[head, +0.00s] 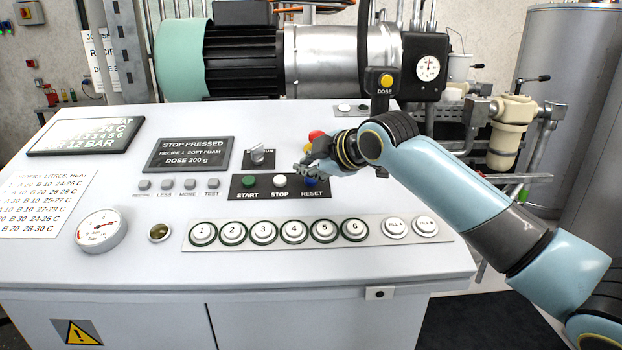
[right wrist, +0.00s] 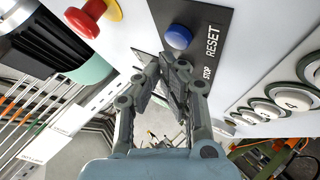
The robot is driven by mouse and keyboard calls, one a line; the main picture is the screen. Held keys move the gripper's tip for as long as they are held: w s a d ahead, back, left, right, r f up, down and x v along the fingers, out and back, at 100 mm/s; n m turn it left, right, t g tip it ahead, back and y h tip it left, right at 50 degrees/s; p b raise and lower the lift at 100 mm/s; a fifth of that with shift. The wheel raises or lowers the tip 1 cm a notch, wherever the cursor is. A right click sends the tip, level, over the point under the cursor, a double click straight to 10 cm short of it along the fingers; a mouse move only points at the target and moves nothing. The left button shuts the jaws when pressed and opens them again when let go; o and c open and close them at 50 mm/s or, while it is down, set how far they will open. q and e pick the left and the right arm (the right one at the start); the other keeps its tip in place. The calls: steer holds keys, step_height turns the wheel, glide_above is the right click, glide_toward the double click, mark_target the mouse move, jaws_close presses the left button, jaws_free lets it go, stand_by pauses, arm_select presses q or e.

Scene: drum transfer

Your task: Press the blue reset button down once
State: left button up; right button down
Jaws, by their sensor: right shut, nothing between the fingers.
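The blue reset button (head: 311,182) sits at the right end of a dark strip on the sloped white panel, partly covered by my right gripper. It shows clearly in the right wrist view (right wrist: 178,37), beside the word RESET. My right gripper (head: 302,170) is shut and empty, with its fingertips close by the button. In the right wrist view the fingertips (right wrist: 173,66) appear just short of the button, with a small gap in the picture. I cannot tell how high they are above it. My left gripper is not in view.
The green start button (head: 249,181) and white stop button (head: 280,181) share the strip. A red mushroom button (right wrist: 88,17) is close beside my right gripper. A display (head: 189,154) reads STOP PRESSED. A row of numbered buttons (head: 278,231) lies nearer. A yellow dose button (head: 386,81) stands behind.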

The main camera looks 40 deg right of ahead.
steer(key=shift+f, duration=0.1)
steer(key=shift+w+f, duration=0.1)
steer(key=shift+f, duration=0.2)
steer(key=shift+w+d+f+b, duration=0.15)
steer(key=shift+f+b, duration=0.15)
steer(key=shift+f, duration=0.15)
stand_by(0.9)
steer(key=shift+r, duration=0.1)
steer(key=shift+s+r+p, duration=0.3)
steer(key=shift+r+p, duration=0.45)
steer(key=shift+p, duration=0.3)
steer(key=r+p, duration=0.1)
steer(key=s+r+p, duration=0.1)
steer(key=r+p, duration=0.1)
steer(key=a+r+p, duration=0.1)
steer(key=p, duration=0.1)
steer(key=shift+s+r, duration=0.15)
steer(key=shift+r, duration=0.25)
steer(key=shift+a+f, duration=0.1)
stand_by(0.3)
